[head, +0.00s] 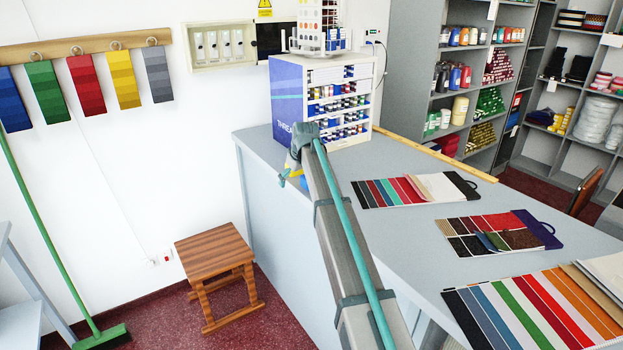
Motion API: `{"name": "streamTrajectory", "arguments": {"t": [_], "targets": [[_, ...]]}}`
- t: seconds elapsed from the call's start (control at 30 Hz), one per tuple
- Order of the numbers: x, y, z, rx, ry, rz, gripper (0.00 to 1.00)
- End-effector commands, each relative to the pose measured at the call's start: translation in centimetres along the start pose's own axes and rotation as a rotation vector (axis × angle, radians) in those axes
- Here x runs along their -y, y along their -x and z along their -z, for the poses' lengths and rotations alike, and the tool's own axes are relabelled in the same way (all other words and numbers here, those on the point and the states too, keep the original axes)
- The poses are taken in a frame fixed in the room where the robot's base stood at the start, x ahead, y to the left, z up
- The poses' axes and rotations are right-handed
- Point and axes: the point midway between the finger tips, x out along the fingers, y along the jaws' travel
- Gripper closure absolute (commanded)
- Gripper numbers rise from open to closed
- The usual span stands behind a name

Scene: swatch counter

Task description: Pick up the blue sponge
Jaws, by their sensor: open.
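I cannot make out a blue sponge for sure in the head view. A small patch of blue and yellow (295,174) shows at the counter's left edge, beside my arm. My arm covers part of it, and I cannot tell what it is. My grey arm with a teal cable rises from the bottom of the view to the front of the thread cabinet (303,85).
The grey counter (420,225) carries fabric swatch cards (415,189), (495,232), (540,310) on its right side and a wooden stick (440,155) along its back edge. A wooden stool (215,252) and a green broom (50,240) stand at the left. Shelves (415,60) fill the back right.

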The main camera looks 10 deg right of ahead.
Motion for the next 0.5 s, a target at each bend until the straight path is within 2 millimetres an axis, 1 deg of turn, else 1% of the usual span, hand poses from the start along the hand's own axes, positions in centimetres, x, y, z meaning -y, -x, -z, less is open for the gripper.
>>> {"name": "streamTrajectory", "arguments": {"t": [0.03,0.3,0.4,0.5], "targets": [[-1.3,1.0,0.2,0.002,-0.010,0.005,0.00],[-6.7,5.0,-0.1,0.009,-0.052,0.039,0.00],[-8.0,6.0,-0.3,0.012,-0.060,0.049,0.00],[-8.3,5.9,-0.5,0.014,-0.063,0.055,0.00]]}}
